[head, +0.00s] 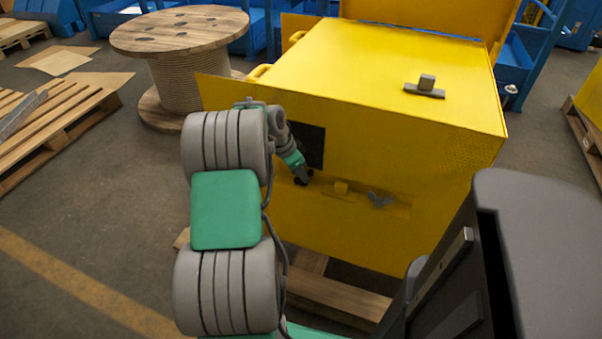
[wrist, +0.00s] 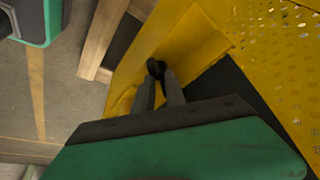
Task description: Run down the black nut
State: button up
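The black nut (wrist: 154,66) shows as a small dark round shape at the tips of my gripper's fingers, against the yellow side of the box. My gripper (wrist: 157,76) reaches in to the box side, and its two fingers look closed on the nut from both sides. In the head view my gripper (head: 303,176) is at the box's front face, below a dark square panel (head: 308,145). There a dark part shows at the fingertips, mostly hidden by the gripper. The nut's thread and seating cannot be made out.
The yellow box (head: 400,150) stands on a wooden pallet (head: 330,297). Right of my gripper, a small yellow block (head: 341,188) and a grey wing-shaped part (head: 380,200) stick out along a ledge. A grey part (head: 426,87) lies on the box top. A cable spool (head: 180,60) stands behind left.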

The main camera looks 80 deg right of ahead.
jog(key=o, duration=0.4)
jog(key=p+v, duration=0.1)
jog(key=v, duration=0.7)
